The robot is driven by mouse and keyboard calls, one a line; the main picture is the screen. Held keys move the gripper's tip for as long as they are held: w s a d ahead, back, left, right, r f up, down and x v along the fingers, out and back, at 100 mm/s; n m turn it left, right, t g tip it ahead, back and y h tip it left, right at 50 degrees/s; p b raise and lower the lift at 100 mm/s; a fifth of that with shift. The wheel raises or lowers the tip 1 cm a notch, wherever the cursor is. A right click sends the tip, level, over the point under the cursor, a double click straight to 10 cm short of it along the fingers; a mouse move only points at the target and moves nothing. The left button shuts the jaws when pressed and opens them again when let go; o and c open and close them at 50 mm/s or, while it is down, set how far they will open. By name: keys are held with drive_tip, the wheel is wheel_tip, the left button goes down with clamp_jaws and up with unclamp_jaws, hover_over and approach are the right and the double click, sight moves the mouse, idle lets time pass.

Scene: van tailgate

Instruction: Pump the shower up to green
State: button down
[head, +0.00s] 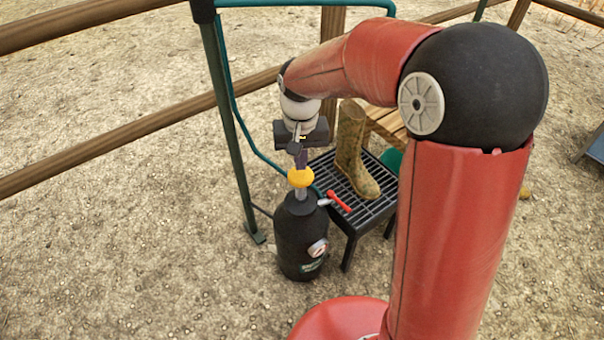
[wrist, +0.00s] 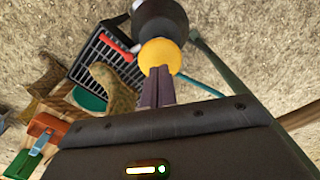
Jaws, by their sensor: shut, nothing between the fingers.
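The shower is a black pressure tank (head: 299,240) standing upright on the sandy ground. A yellow pump knob (head: 301,177) sits on a short rod above its top. A small round gauge (head: 318,248) is on the tank's front; its needle and colours are too small to read. A red lever (head: 339,201) sticks out to the right near the tank's top. My gripper (head: 301,160) is shut and empty, pointing down just above the yellow knob. In the wrist view the closed fingertips (wrist: 158,72) reach the edge of the yellow knob (wrist: 160,56); whether they touch I cannot tell.
A muddy boot (head: 352,150) stands on a black slatted grate (head: 345,212) right of the tank. A green post (head: 229,130) and teal hose (head: 237,110) rise on the left. Wooden rails (head: 120,145) cross behind. Open sand lies left and in front.

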sight(301, 173)
drive_tip(key=shift+f+b, duration=2.35)
drive_tip(key=shift+f, duration=1.1)
drive_tip(key=shift+r+p, duration=2.25)
drive_tip(key=shift+r, duration=0.5)
drive_tip(key=shift+f, duration=0.1)
